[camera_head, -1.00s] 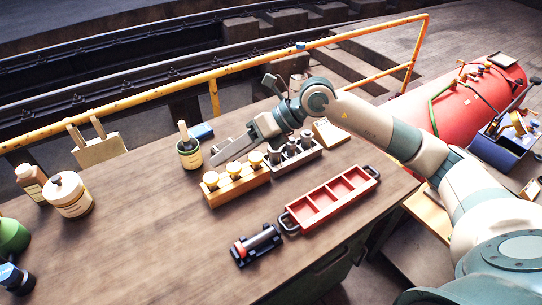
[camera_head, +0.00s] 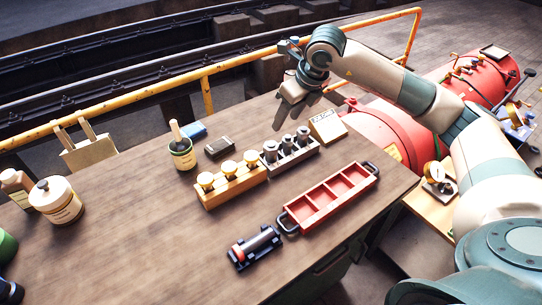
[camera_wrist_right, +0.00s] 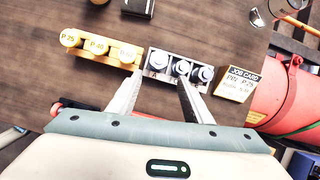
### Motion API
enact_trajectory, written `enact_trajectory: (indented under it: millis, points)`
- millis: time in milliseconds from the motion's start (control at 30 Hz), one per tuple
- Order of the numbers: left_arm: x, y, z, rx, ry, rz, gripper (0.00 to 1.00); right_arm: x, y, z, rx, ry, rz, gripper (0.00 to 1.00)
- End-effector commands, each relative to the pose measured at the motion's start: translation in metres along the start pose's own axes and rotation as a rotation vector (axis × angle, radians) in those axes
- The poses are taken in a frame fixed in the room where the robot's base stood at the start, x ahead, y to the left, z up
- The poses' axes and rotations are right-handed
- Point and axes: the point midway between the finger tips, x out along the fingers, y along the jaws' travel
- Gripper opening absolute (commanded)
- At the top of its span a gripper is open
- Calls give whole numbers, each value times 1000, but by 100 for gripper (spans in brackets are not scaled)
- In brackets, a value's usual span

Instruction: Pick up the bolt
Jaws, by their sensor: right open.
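Three grey bolts (camera_head: 286,143) stand upright in a grey metal block on the bench. They also show in the right wrist view (camera_wrist_right: 181,68), heads towards the camera. My right gripper (camera_head: 297,112) is open and empty, behind and above the grey block in the head view. In the right wrist view its fingers (camera_wrist_right: 161,77) point at the block, apart, with the left bolt head between and beyond the tips. I cannot tell the exact height gap. My left gripper is not in view.
A wooden block (camera_head: 235,187) with three yellow-topped pins stands left of the bolts. A job card (camera_head: 327,126) stands right. A red compartment tray (camera_head: 330,197) and a black fixture (camera_head: 255,247) lie nearer. A brush pot (camera_head: 183,154) stands left. The bench's left-centre is clear.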

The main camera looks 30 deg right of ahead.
Motion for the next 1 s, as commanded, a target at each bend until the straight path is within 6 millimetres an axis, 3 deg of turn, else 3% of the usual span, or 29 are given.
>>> enact_trajectory:
  millis: [600,800,1000]
  points:
    - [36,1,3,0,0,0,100,102,1,-2,0,2,1,45]
    - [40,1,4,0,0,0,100,116,1,-1,0,0,2,45]
    - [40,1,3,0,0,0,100,116,1,0,-1,0,1,45]
